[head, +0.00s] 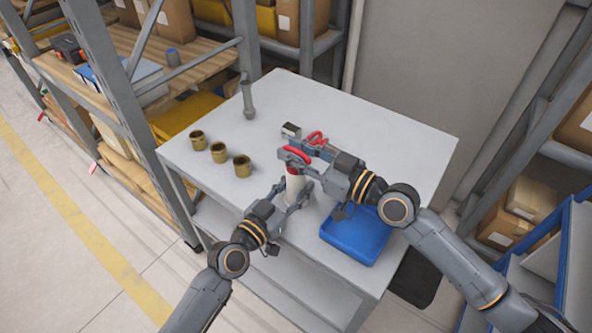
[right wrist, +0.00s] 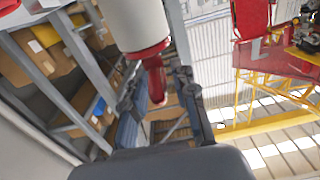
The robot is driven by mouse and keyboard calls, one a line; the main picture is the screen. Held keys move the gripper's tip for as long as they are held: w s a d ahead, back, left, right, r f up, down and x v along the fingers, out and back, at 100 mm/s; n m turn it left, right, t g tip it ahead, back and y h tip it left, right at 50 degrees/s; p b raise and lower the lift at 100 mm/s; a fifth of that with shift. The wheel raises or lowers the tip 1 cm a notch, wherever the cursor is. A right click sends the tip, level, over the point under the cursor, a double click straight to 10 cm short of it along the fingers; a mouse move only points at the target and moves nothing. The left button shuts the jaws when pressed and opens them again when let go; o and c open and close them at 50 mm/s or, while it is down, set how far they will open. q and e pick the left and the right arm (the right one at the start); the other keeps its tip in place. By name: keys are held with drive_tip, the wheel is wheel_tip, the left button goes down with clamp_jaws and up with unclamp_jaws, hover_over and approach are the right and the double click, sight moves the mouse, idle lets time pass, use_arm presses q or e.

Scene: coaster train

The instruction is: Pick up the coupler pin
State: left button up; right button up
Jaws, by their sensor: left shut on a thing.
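A slim grey pin-shaped piece (head: 248,98), which looks like the coupler pin, stands upright at the table's far left part, apart from both grippers. My left gripper (head: 299,192) is shut on a white cylinder with a red collar (head: 294,187), near the table's front edge. The white cylinder (right wrist: 137,22) also shows in the right wrist view, with its red narrow end (right wrist: 155,80) between my right fingers. My right gripper (head: 293,160) is over the cylinder's top; its fingers (right wrist: 160,95) look apart, with no clear contact on the red end.
Three brass cups (head: 219,152) stand in a row at the table's left. A blue tray (head: 355,238) lies at the front right. A red and grey piece (head: 316,138) sits behind my right gripper. The white table (head: 390,125) is clear at the back right. Shelving stands left.

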clamp_jaws()
drive_tip(key=shift+r, duration=0.15)
wheel_tip(320, 180, up, 18)
idle(0.4)
use_arm(q)
drive_tip(key=o, duration=1.3)
drive_tip(key=shift+a, duration=0.1)
